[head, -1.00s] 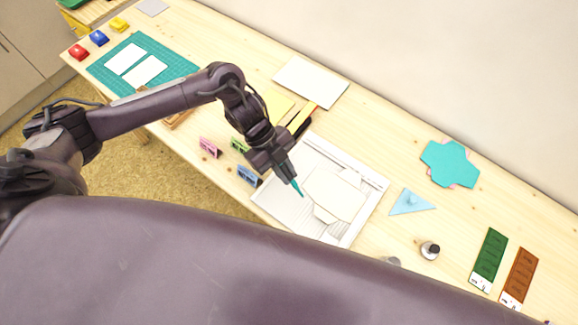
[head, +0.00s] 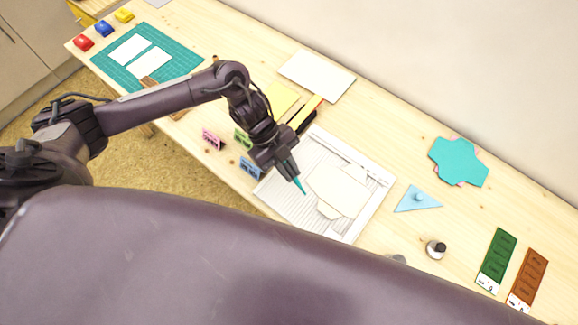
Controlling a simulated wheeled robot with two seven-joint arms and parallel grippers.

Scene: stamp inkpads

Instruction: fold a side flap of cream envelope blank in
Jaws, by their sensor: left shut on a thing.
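The cream envelope blank (head: 338,190) lies on the white scoring board (head: 352,231). Its broad middle is flat, with a smaller flap toward the front and another toward the upper right; I cannot tell how far either is folded. My left gripper (head: 292,168) is above the left part of the board, shut on a slim teal pointed tool (head: 299,184). The tool points down just left of the blank and looks apart from it; whether its tip touches the board is unclear. My right gripper is out of view.
Pink (head: 212,139), green and blue (head: 249,168) small stands line the board's left side. A white sheet (head: 317,75) lies behind. Right are a teal blank (head: 458,162), a blue triangle (head: 416,200), a small bottle (head: 436,249) and green and brown strips. Open wood lies between them.

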